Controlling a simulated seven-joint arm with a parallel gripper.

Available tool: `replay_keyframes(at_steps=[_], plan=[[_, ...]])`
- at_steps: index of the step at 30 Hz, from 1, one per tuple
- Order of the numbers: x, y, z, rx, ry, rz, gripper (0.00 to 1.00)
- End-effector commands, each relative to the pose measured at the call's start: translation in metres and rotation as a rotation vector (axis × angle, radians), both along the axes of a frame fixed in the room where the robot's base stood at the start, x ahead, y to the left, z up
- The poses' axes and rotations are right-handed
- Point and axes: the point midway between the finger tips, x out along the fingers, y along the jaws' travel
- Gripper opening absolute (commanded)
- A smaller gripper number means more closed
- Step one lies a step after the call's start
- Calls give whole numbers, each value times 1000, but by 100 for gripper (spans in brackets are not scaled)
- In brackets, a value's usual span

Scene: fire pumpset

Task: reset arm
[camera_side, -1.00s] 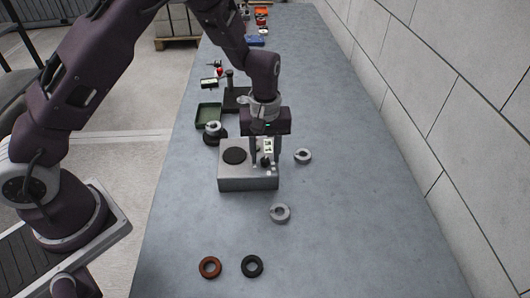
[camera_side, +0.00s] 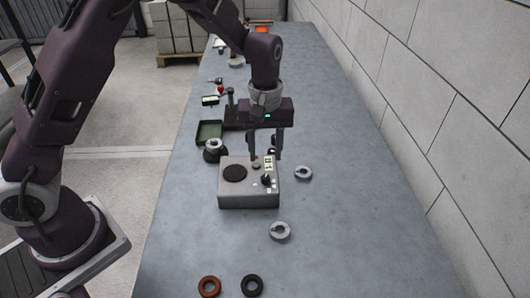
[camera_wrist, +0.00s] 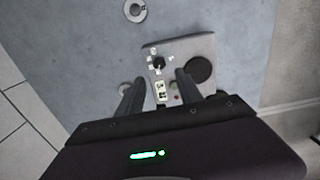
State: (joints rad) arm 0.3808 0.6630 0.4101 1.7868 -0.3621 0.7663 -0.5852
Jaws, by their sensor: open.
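My gripper (camera_side: 266,157) is open, pointing down just above the rear part of a light grey control box (camera_side: 248,201). The box top carries a black round pad (camera_side: 235,172), a black knob (camera_side: 266,179) and a small white panel with switches (camera_side: 269,163). A small button (camera_wrist: 173,86) shows between the fingers in the wrist view.
Grey rings lie right of the box (camera_side: 303,173) and in front of it (camera_side: 281,231). An orange-brown ring (camera_side: 209,286) and a black ring (camera_side: 252,286) lie at the front. A green tray (camera_side: 209,133) and a black stand (camera_side: 232,112) are behind. The table's right side is clear.

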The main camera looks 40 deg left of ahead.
Motion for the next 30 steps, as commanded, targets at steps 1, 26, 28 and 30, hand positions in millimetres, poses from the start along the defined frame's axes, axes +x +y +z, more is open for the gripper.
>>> replay_keyframes(at_steps=[1, 26, 28, 30], plan=[[-1, 0, 3, -4, -4, -3, 43], [-263, 43, 183, 200, -462, -787, 43], [-263, 43, 183, 200, -462, -787, 43], [-263, 43, 183, 200, -462, -787, 43]])
